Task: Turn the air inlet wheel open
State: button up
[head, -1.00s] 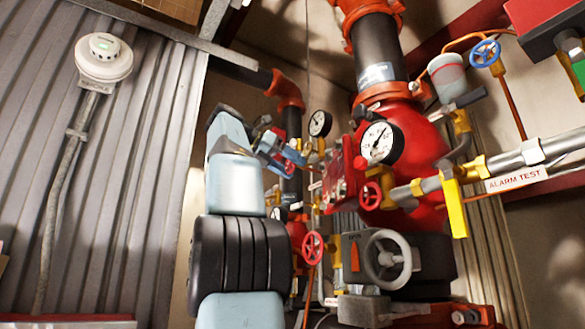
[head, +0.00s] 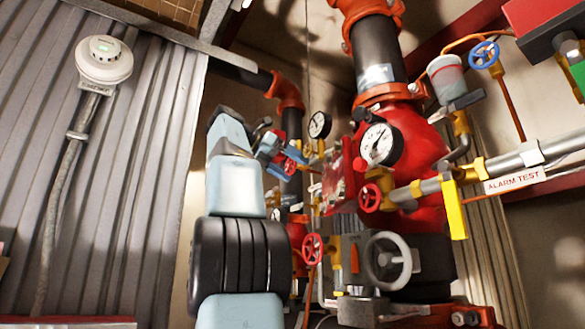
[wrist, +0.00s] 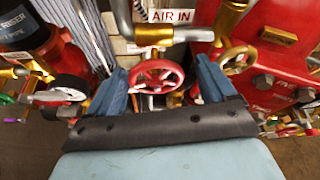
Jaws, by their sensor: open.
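The air inlet wheel (wrist: 157,77) is a small red handwheel below the "AIR IN" label (wrist: 172,15) in the wrist view. In the head view a small part of this red wheel (head: 290,166) shows by my fingers. My gripper (wrist: 160,84) is open, with one blue finger on the left and one on the right of the wheel. Gaps show between the fingers and the rim, and I cannot tell how far the tips reach past it. In the head view my gripper (head: 284,150) is small and partly hidden by my arm.
A brass-coloured handwheel (wrist: 238,60) sits close to the right finger, in front of a red housing (wrist: 275,70). A pressure gauge (head: 319,125) stands just right of my gripper in the head view. A grey handwheel (head: 388,260) and a red valve body (head: 420,145) are further right.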

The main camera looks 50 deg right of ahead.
aim_at(289, 165)
jog(key=shift+v, duration=3.15)
jog(key=shift+w+a+r, duration=0.15)
jog(key=shift+w+a, duration=0.1)
jog(key=shift+a, duration=0.25)
